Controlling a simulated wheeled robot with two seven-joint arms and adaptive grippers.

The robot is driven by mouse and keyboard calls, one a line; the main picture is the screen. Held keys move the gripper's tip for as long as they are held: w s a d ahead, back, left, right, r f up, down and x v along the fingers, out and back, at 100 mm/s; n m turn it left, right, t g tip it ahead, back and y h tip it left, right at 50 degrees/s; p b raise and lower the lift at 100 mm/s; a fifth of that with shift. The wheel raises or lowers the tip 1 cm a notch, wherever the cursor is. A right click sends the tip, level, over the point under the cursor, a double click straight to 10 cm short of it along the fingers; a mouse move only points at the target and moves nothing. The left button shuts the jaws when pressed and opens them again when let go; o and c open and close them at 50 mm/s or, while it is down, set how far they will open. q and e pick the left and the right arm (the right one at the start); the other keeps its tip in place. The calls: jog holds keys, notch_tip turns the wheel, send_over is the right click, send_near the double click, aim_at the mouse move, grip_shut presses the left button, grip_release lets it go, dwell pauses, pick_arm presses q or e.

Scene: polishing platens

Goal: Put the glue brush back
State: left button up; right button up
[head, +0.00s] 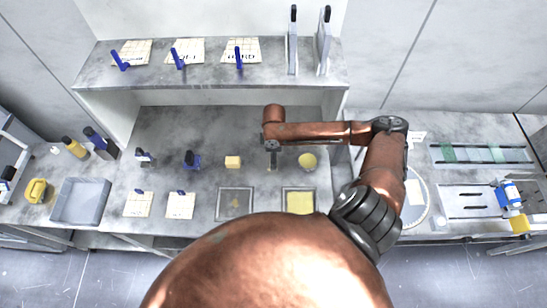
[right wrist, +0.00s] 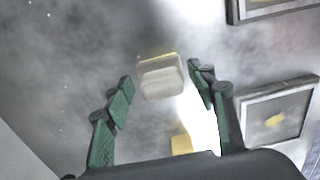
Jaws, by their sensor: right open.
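My right gripper (head: 272,160) points down over the back middle of the bench, between a yellow block (head: 233,162) and a round yellow-topped pot (head: 307,160). In the right wrist view the gripper (right wrist: 160,90) is open, its green-padded fingers wide apart. A pale, rounded block with a yellowish edge (right wrist: 160,78) shows between and beyond the fingertips, with no visible contact. I cannot tell whether it is the glue brush. The yellow block also shows lower down there (right wrist: 181,144). Blue-handled tools (head: 190,158) stand left of the yellow block. My left gripper is not in view.
A framed panel with a yellow smear (head: 235,216) and a yellow-filled framed panel (head: 299,213) lie along the front. A grey tray (head: 80,216) is at left. A raised shelf (head: 215,74) with labelled cards stands behind. Slotted plates (head: 470,198) are at right.

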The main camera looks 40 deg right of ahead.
jog(key=shift+r, duration=0.1)
notch_tip(320, 180, up, 12)
dwell(0.5)
